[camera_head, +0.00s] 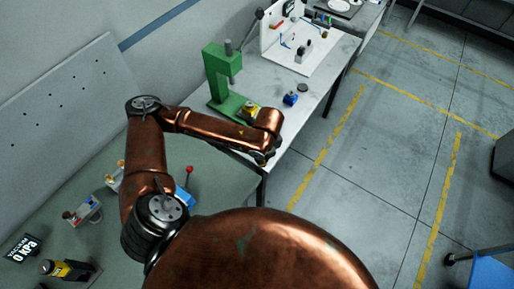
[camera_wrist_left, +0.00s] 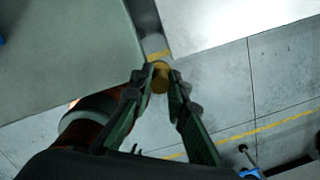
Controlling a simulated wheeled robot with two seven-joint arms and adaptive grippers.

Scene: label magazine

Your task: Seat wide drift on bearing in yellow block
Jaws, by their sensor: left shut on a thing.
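My left gripper (camera_wrist_left: 158,80) is shut on a brass-coloured round piece (camera_wrist_left: 160,74), which looks like the drift, seen end-on between the fingertips. In the head view my left arm reaches right, and its gripper (camera_head: 262,158) hangs at the table's near edge, mostly hidden by the wrist. The yellow block (camera_head: 249,110) sits on the base of the green press, beyond my forearm and apart from the gripper. Its bearing is too small to make out. My right gripper is not in view.
The green press (camera_head: 217,75) stands on the grey table (camera_head: 320,75). A blue block (camera_head: 290,99) and a dark round piece (camera_head: 303,87) lie right of it. A white board with tools (camera_head: 300,45) is behind. A green-grey bench (camera_head: 100,190) is at left.

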